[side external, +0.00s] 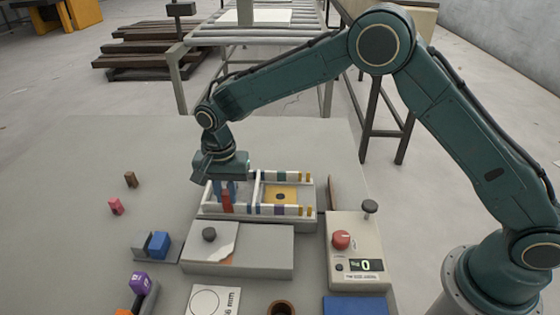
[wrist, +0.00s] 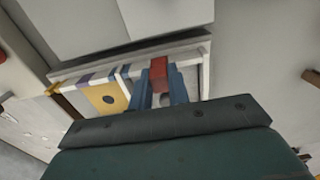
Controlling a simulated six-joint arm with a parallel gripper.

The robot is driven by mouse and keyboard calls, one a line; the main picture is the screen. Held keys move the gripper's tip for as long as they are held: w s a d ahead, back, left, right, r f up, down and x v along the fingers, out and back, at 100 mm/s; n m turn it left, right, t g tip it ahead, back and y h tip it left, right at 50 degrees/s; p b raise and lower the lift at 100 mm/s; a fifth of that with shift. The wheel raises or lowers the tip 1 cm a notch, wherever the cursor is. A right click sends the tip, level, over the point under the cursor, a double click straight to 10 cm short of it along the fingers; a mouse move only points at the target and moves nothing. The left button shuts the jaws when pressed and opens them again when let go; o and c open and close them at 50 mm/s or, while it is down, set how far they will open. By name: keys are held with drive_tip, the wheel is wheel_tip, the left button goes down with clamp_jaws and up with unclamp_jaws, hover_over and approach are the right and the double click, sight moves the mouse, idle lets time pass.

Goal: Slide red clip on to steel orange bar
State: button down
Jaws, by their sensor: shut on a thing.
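My gripper (side external: 226,188) has blue fingers pointing down, shut on a red clip (side external: 227,202). It is over the left end of the white frame. In the wrist view the clip (wrist: 159,70) sits between the fingertips (wrist: 161,88), at the frame's near rail. I cannot tell whether it is around that rail, touching it or just above it. The near rail (side external: 265,210) is pale with blue, purple and orange bands, the orange ones (side external: 304,211) at its right end. The far rail also has coloured bands. The fingers hide part of the frame's left side.
A yellow plate (side external: 281,194) with a dark round spot lies inside the frame. A grey box (side external: 265,252) stands directly in front, a control box (side external: 356,252) with a red knob at right. A pink clip (side external: 116,206) and brown clip (side external: 130,179) stand left. The table's far left is clear.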

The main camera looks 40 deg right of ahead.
sight(223, 193)
drive_tip(key=shift+f, duration=0.35)
drive_tip(key=c, duration=1.3)
unclamp_jaws()
drive_tip(key=shift+o, duration=0.2)
wheel_tip(223, 193, up, 14)
drive_tip(key=shift+f, duration=0.2)
drive_tip(key=c, duration=0.6)
drive_tip(key=shift+n, duration=0.8)
drive_tip(key=f, duration=0.4)
drive_tip(key=shift+w+a, duration=0.1)
drive_tip(key=shift+a, duration=0.1)
clamp_jaws()
drive_tip(key=shift+f, duration=0.25)
